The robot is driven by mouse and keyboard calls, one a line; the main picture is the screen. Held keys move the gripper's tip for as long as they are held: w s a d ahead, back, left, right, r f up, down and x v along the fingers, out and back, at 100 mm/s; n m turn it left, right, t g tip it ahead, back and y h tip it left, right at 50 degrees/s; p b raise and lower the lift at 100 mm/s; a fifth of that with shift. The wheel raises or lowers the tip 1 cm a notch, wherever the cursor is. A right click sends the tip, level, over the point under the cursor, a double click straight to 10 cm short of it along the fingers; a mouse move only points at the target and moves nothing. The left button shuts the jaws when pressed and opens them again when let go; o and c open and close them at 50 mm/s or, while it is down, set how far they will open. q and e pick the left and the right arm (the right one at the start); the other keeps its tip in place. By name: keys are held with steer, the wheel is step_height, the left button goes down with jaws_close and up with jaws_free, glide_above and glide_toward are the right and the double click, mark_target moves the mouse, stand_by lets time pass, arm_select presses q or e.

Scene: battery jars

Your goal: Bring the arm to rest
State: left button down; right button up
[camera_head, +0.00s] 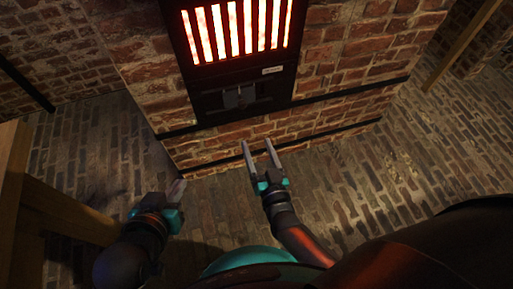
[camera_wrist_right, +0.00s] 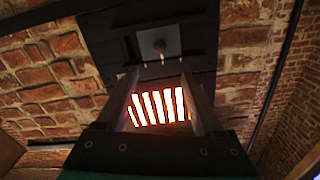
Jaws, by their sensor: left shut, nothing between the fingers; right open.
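My right gripper (camera_head: 258,156) is open and empty in the head view, its two fingers pointing up toward the brick furnace. In the right wrist view its two fingers (camera_wrist_right: 157,90) stand apart with nothing between them, and the glowing grate shows behind them. My left gripper (camera_head: 178,188) is shut and empty at the lower left in the head view, above the brick floor and beside the wooden frame. Both grippers appear apart from the furnace.
A brick furnace (camera_head: 340,60) stands ahead with a glowing barred grate (camera_head: 236,28) and a dark metal panel (camera_head: 240,98) below it. A wooden frame (camera_head: 70,208) is close on the left. The brick floor (camera_head: 400,180) to the right is clear.

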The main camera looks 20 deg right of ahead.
arm_select(q)
steer(key=shift+s+a, duration=0.1)
steer(key=shift+s, duration=0.4)
arm_select(e)
steer(key=shift+s, duration=0.45)
arm_select(q)
steer(key=shift+w+r, duration=0.1)
